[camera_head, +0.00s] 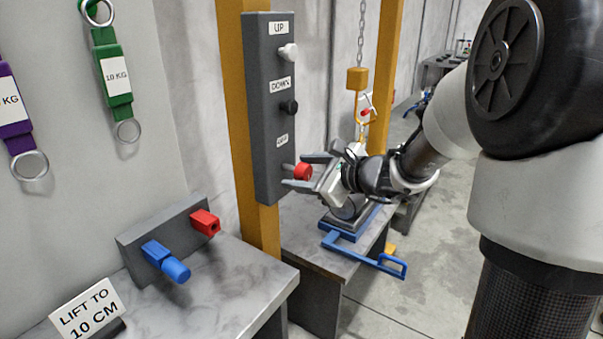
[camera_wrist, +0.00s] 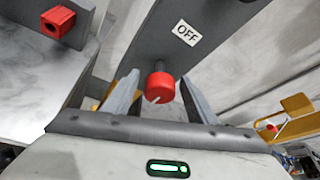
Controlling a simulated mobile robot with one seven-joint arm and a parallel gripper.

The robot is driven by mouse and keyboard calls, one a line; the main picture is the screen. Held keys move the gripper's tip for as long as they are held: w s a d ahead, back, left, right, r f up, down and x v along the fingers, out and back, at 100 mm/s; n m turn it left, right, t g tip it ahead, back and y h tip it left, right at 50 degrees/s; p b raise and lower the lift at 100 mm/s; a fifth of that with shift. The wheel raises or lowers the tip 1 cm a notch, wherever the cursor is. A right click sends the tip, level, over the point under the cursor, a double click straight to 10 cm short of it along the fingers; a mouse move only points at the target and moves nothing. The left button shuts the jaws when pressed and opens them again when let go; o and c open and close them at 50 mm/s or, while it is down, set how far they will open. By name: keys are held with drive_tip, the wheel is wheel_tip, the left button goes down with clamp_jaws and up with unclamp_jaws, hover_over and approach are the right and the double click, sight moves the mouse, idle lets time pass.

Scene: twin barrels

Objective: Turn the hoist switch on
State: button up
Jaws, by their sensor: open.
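The dark hoist switch panel (camera_head: 272,120) is mounted on a yellow post, with a white UP button (camera_head: 287,52), a black DOWN button (camera_head: 289,107) and a red knob (camera_head: 303,172) at the bottom. In the wrist view the red knob (camera_wrist: 159,87) has a white mark on its face, and the label (camera_wrist: 186,33) above it reads OFF. My gripper (camera_head: 306,170) is open, its fingers at the height of the red knob. In the wrist view my gripper (camera_wrist: 160,96) has one finger on each side of the knob, and I cannot tell whether they touch it.
A yellow hoist hook block (camera_head: 357,79) hangs on a chain behind my gripper. A blue-handled platform (camera_head: 350,235) sits on the bench below. A bracket with a blue knob (camera_head: 166,262) and a red block (camera_head: 205,222) stands at left, near a "LIFT TO 10 CM" sign (camera_head: 86,309).

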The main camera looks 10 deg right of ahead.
drive_tip(key=c, duration=1.1)
drive_tip(key=shift+o, duration=0.3)
drive_tip(key=shift+r, duration=0.1)
